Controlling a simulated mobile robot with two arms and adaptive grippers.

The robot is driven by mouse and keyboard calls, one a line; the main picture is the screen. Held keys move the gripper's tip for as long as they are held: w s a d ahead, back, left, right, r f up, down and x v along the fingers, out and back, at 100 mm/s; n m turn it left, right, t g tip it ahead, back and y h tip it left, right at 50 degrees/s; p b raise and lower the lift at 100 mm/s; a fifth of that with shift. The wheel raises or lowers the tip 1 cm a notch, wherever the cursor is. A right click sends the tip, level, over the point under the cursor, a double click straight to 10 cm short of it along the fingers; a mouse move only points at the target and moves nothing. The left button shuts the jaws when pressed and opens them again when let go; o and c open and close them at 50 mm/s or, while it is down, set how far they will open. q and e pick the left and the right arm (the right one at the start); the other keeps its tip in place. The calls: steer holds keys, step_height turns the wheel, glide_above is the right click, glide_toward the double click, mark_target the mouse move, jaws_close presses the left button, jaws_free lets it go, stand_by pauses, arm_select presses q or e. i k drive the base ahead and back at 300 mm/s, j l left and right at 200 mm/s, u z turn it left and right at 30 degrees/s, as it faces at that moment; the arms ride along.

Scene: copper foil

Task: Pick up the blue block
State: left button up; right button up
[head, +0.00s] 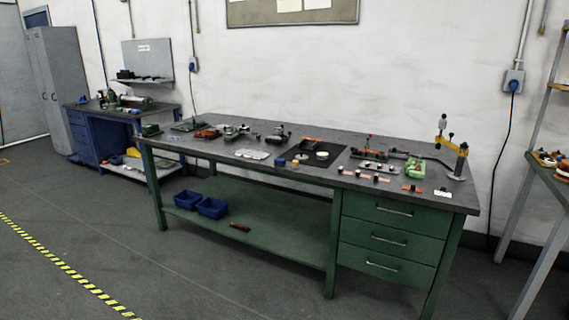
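A small blue block (280,162) appears to sit on the grey top of the green workbench (225,142), near its front edge and left of the middle. It is small in the head view, so its exact shape is hard to tell. A small tan round piece (295,164) is just to its right. Neither of my grippers shows in the head view.
Several tools and parts crowd the bench top, with a dark mat (319,163) behind the block. Two blue bins (212,208) sit on the lower shelf. The floor in front is clear.

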mark_target(279, 161)
steer(key=i+j+z, duration=0.1)
steer(key=i, duration=0.35)
steer(key=i+j+z, duration=0.15)
steer(key=i, duration=0.35)
steer(key=i+j+z, duration=0.1)
steer(key=i, duration=0.35)
steer(key=i+j+z, duration=0.1)
steer(key=i+j, duration=0.2)
steer(key=i, duration=0.15)
steer(key=i+j+z, duration=0.15)
steer(key=i, duration=0.3)
steer(key=j, duration=0.1)
